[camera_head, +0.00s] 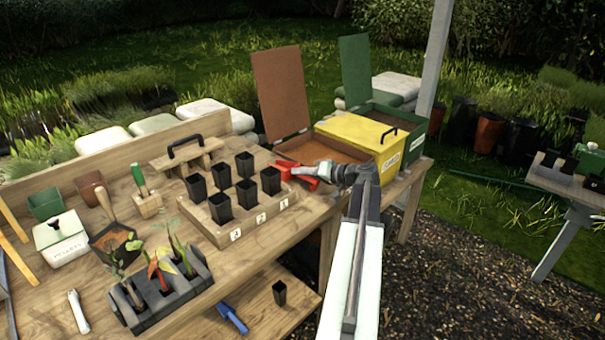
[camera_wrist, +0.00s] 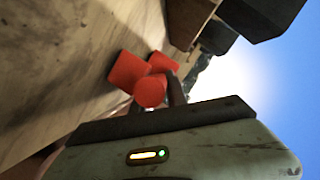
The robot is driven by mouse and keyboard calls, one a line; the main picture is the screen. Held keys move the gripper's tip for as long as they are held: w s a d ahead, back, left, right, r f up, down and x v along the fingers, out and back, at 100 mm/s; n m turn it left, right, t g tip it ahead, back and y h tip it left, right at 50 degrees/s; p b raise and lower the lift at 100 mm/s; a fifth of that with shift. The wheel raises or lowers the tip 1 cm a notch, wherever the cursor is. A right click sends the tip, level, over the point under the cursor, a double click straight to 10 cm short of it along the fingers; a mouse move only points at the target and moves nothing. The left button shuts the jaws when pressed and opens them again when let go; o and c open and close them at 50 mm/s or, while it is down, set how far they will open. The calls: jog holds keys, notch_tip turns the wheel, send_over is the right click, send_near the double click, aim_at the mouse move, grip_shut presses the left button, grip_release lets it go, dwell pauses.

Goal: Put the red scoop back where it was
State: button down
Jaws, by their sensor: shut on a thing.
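The red scoop (camera_head: 312,172) is held at the tip of my gripper (camera_head: 328,171), to the right of the tray of black pots. In the wrist view the red scoop (camera_wrist: 140,78) shows as rounded red parts by my gripper (camera_wrist: 172,88), close to a wooden surface. My gripper is shut on it, and the fingertips are partly hidden.
A wooden tray (camera_head: 246,232) holds several black pots. A yellow lidded box (camera_head: 364,136) and an open green box (camera_head: 406,122) stand beyond my gripper. A blue scoop (camera_head: 232,318) and a black pot (camera_head: 279,292) are on the lower shelf. The bench's front left is crowded.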

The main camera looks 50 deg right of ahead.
jog(key=shift+f, duration=0.3)
jog(key=c, duration=1.3)
grip_release()
jog(key=shift+o, duration=0.2)
jog(key=p+v, duration=0.1)
jog(key=v, duration=0.6)
jog(key=shift+s+r+p, duration=0.15)
jog(key=shift+s+p, duration=0.1)
jog(key=shift+p, duration=0.1)
jog(key=shift+s, duration=0.2)
